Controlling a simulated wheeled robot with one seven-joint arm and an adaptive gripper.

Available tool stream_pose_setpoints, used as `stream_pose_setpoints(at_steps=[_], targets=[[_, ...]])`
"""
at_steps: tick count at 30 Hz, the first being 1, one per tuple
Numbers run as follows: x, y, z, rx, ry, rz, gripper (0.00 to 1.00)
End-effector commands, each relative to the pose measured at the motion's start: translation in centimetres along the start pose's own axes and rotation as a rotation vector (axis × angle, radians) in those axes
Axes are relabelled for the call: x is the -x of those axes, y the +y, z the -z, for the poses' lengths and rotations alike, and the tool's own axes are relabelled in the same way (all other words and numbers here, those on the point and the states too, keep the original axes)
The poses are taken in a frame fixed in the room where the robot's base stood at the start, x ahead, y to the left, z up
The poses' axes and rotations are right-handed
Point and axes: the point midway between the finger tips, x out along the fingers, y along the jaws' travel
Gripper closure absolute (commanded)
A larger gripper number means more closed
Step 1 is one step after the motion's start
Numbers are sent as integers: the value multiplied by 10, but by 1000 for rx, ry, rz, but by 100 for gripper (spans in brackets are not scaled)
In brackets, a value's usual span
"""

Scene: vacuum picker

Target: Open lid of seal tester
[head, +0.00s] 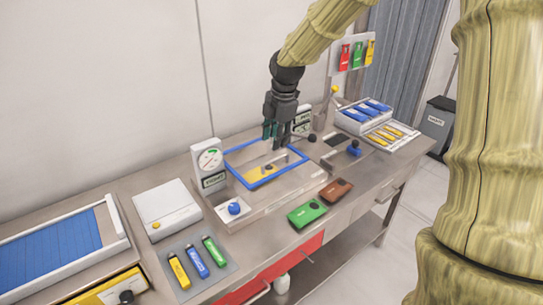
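The seal tester is a low pale box with a blue-framed lid (243,148). The lid looks see-through and lies flat or nearly so. A grey bar handle (276,161) sits on it, with something yellow visible beneath. A dial gauge (210,160) stands at its left, and a blue knob (234,208) is at its front left. My gripper (277,137) points down above the lid's far part, behind the handle in the picture. It holds nothing that I can make out. Its fingers partly overlap in this view, so their opening is unclear, and contact with the lid cannot be judged.
A green pouch (307,212) and a brown pouch (336,190) lie before the tester. A white box (168,208) and a mat with several colored packs are left. A tray of blue packs (365,115) and a blue-knobbed device (353,149) are right.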

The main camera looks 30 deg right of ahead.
Motion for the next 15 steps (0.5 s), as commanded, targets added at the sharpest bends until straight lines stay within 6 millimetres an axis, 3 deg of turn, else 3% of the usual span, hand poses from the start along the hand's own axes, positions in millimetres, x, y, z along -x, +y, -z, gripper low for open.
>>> stream_pose_setpoints(at_steps=[15], targets=[[-62, -1, 0, 0, 0, 3, 66]])
